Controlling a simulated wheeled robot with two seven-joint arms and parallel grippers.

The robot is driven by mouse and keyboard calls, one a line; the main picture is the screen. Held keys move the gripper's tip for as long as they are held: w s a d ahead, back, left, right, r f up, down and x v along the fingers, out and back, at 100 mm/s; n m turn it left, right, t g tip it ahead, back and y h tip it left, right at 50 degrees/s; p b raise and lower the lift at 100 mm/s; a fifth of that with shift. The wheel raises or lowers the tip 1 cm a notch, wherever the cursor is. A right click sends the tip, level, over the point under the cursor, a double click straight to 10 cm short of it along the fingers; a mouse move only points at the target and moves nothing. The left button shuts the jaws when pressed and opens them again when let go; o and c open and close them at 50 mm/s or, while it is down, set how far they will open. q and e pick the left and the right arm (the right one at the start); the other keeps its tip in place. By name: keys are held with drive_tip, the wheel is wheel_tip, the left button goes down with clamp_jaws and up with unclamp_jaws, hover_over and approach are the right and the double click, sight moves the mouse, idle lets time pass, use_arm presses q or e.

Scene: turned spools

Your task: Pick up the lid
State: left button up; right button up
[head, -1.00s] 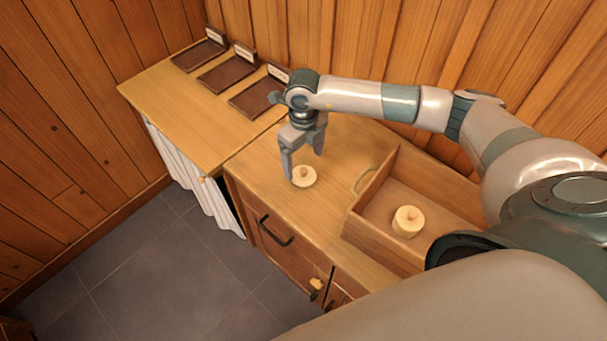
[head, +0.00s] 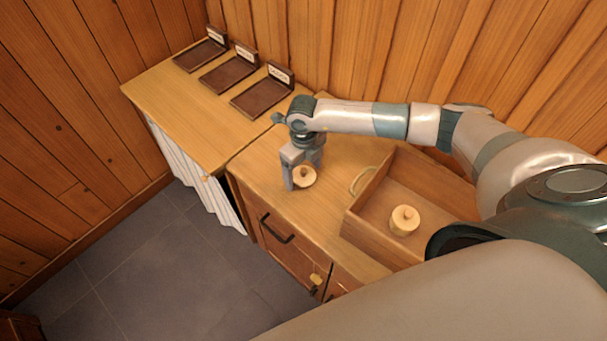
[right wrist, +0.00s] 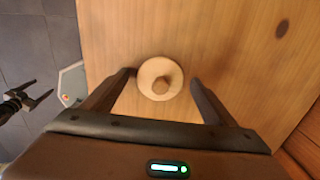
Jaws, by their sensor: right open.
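The lid (head: 305,177) is a pale round wooden disc with a knob on top, lying on the wooden counter. It also shows in the right wrist view (right wrist: 160,79), between the fingers. My right gripper (head: 304,181) is open and low over the counter, with one finger on each side of the lid. In the right wrist view (right wrist: 161,77) gaps show between the fingers and the disc. My left gripper (right wrist: 40,94) shows small and dark at the left edge of the right wrist view, its fingers apart and empty; it is outside the head view.
An open wooden tray (head: 365,232) stands to the right and holds another pale round piece (head: 404,221) with a knob. Several dark labelled stands (head: 262,97) line the back of the left counter. The counter left of the lid is clear.

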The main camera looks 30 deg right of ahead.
sight(304, 171)
drive_tip(key=c, duration=1.1)
drive_tip(key=shift+r, duration=0.1)
drive_tip(key=shift+r+b, duration=0.75)
drive_tip(key=shift+r, duration=0.05)
drive_tip(key=shift+s+r+b, duration=0.2)
drive_tip(key=shift+r+b, duration=0.5)
drive_tip(key=shift+r, duration=0.45)
drive_tip(key=s+r+b, duration=0.1)
drive_tip(key=s+r, duration=0.1)
drive_tip(key=s, duration=0.1)
drive_tip(key=s+r+b, duration=0.2)
drive_tip(key=s, duration=0.2)
drive_tip(key=s+r+b, duration=0.1)
drive_tip(key=s+r, duration=0.2)
drive_tip(key=s, duration=0.1)
drive_tip(key=shift+s+d, duration=0.15)
drive_tip(key=shift+d, duration=0.15)
